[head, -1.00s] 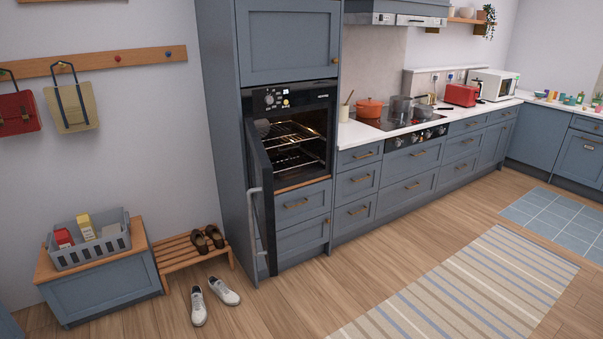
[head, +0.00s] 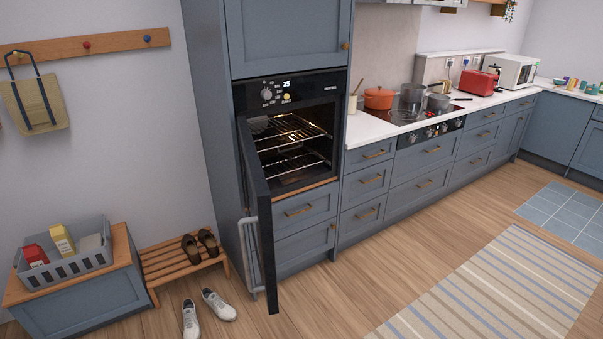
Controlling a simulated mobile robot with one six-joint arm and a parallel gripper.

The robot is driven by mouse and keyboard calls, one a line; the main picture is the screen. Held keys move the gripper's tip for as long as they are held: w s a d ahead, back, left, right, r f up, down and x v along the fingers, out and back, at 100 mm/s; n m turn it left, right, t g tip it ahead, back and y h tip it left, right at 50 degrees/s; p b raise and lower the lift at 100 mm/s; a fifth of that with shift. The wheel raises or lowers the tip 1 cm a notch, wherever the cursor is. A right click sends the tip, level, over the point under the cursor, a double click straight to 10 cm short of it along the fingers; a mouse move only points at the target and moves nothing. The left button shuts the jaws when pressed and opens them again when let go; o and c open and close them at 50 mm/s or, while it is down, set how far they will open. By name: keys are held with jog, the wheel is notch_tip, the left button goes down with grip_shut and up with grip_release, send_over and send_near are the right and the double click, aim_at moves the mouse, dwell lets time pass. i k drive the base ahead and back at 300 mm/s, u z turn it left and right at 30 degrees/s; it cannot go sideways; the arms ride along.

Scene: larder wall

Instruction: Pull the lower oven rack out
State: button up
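The built-in oven (head: 288,91) stands in a tall blue-grey cabinet in the head view. Its side-hinged door (head: 258,205) is swung wide open towards me, with the handle (head: 248,258) on its outer face at the left. Inside the lit cavity are two wire racks. The upper rack (head: 290,134) and the lower rack (head: 292,163) both appear to sit inside the oven. The open door hides part of their left side. My gripper is not in view.
A shoe rack (head: 165,265) with brown shoes, a pair of white shoes (head: 205,312) on the floor, and a bench (head: 84,298) with a grey basket (head: 65,262) stand left of the door. The wooden floor before the drawers is clear. A striped rug (head: 490,285) lies at the right.

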aim_at(278, 175)
jog(key=u, duration=0.05)
jog(key=i, duration=1.45)
jog(key=u, duration=0.6)
